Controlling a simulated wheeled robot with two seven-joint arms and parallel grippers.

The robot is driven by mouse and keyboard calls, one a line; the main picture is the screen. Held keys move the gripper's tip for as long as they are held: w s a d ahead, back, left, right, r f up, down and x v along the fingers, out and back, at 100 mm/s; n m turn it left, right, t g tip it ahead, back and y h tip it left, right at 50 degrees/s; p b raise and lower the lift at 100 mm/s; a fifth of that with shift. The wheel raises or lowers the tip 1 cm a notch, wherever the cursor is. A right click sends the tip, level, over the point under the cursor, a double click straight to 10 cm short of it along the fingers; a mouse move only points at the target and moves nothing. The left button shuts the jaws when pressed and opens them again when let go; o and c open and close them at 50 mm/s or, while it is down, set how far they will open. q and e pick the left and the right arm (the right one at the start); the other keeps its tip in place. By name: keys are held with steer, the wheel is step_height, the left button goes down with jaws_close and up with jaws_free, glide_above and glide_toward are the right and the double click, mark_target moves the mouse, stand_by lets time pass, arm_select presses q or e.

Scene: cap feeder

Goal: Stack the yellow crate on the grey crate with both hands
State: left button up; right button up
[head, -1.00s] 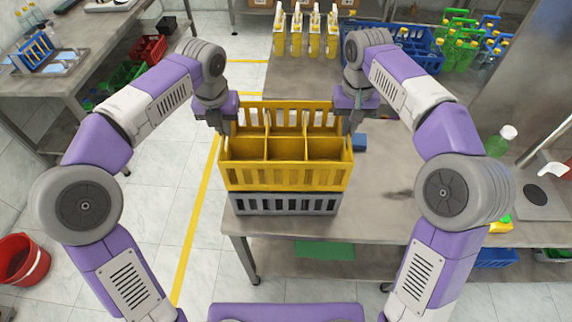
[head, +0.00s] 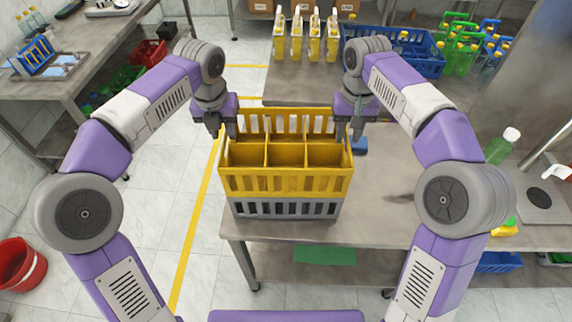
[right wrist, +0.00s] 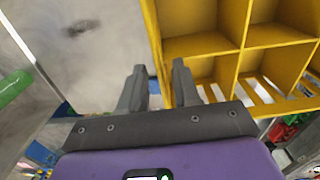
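The yellow crate (head: 285,184), an open box with compartments and slatted sides, sits upright on the grey crate (head: 285,208) on the near table. Only the grey crate's front slats show below it; they look aligned. My left gripper (head: 222,128) is open at the yellow crate's left rim. My right gripper (head: 350,128) is open at its right rim. In the right wrist view, the right gripper's fingers (right wrist: 160,88) stand apart with the yellow crate's wall (right wrist: 154,35) seen between them; contact cannot be told.
The near table (head: 385,215) has free room right of the crates, with a small blue object (head: 360,145) close by. Yellow bottles (head: 305,42) and a blue crate (head: 415,60) stand behind. A green mat (head: 325,255) lies below the table's front.

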arm_select(q)
step_height(320, 180, up, 10)
steer(key=s, duration=0.1)
steer(key=shift+s+r, duration=0.25)
steer(key=shift+s, duration=0.05)
arm_select(e)
steer(key=shift+r, duration=3.75)
